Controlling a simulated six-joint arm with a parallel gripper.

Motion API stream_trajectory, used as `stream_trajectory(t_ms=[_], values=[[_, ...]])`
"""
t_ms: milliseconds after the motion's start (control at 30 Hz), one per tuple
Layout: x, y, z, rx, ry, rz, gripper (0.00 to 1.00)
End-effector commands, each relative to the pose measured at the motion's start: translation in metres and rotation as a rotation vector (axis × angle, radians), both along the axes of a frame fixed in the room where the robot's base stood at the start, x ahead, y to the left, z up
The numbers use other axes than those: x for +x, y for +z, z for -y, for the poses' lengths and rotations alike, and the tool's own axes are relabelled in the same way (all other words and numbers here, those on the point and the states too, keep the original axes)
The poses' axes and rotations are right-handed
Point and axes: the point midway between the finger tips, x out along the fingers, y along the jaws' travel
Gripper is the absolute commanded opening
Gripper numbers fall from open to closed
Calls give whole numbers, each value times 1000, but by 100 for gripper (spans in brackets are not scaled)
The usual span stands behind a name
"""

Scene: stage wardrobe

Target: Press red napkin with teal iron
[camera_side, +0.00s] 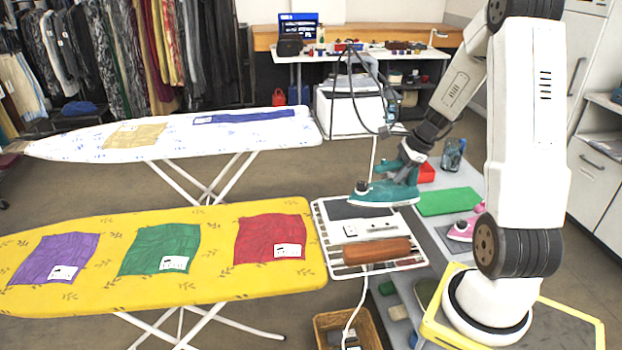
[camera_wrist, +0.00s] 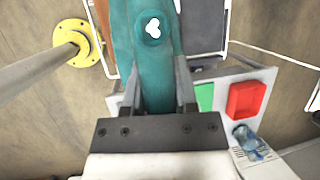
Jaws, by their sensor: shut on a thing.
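The teal iron (camera_side: 384,195) is in my gripper (camera_side: 408,172), above the grey plate of the white rack at the right end of the yellow ironing board; I cannot tell whether its sole touches the plate. In the wrist view the teal iron (camera_wrist: 147,50) fills the space between the fingers of my gripper (camera_wrist: 155,90), which are shut on it. The red napkin (camera_side: 270,238) lies wrinkled at the right end of the yellow ironing board (camera_side: 120,284), with a white printed card on its lower right part. The napkin is left of the iron and apart from it.
The rack (camera_side: 325,232) also holds a brown roll (camera_side: 376,251). Green (camera_side: 165,247) and purple (camera_side: 55,257) napkins lie left of the red one. A pink iron (camera_side: 466,226) and a green mat (camera_side: 449,201) are to the right. A dark cable hangs above the teal iron.

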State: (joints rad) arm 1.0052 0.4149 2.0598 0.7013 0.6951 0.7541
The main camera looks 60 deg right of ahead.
Motion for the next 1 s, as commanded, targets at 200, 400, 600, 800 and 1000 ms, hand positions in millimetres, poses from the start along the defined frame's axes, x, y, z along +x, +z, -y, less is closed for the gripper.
stream_trajectory(t_ms=[200,400,600,800,1000], values=[[1,1,1,-2,0,2,0],[3,1,0,-2,1,2,0],[16,-2,-9,-3,4,0,0],[45,-7,-29,-3,8,-5,0],[81,-14,-61,-5,9,-8,0]])
